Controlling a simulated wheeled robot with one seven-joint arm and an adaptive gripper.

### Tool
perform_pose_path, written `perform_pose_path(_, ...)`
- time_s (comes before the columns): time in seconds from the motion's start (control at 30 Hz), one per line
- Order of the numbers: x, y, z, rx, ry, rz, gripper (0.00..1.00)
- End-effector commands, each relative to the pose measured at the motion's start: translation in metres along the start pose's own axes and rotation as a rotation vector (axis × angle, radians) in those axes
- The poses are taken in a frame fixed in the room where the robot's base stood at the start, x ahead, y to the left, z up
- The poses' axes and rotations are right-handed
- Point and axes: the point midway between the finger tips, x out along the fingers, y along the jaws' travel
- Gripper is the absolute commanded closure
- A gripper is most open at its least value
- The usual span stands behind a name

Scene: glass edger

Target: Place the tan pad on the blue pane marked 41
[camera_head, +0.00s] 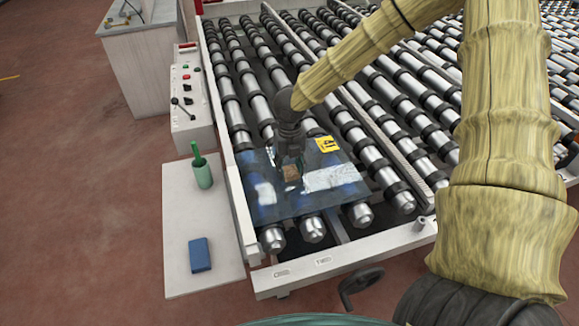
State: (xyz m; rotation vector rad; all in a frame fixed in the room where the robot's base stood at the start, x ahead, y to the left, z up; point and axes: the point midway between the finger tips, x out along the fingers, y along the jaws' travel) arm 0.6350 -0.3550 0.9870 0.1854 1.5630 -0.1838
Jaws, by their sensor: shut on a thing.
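The blue pane (290,205) is a dark bluish glass sheet lying flat on the near end of the rollers. A yellow label (327,144) with dark marks sits at its far right corner; the marks are too small to read surely. My gripper (290,168) points down over the middle of the pane. It is shut on the tan pad (291,174), a small brownish block between the fingertips. The fingers partly hide the pad. I cannot tell whether the pad touches the pane or hangs just above it. Pale bright patches show on the pane.
The roller bed (385,110) spreads right. A handwheel (360,285) sticks out in front.

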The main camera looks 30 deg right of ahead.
Motion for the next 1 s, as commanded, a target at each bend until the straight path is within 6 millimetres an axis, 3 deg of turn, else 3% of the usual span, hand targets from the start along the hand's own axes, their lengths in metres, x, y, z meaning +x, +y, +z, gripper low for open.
perform_pose_path(0.03,0.001,0.0,0.0,0.0,0.0,0.0,0.53)
perform_pose_path(0.13,0.0,0.0,0.0,0.0,0.0,0.0,0.35)
perform_pose_path(0.57,-0.004,0.0,0.0,0.001,-0.001,0.001,0.35)
perform_pose_path(1.0,-0.051,0.001,0.001,0.0,-0.004,0.003,0.35)
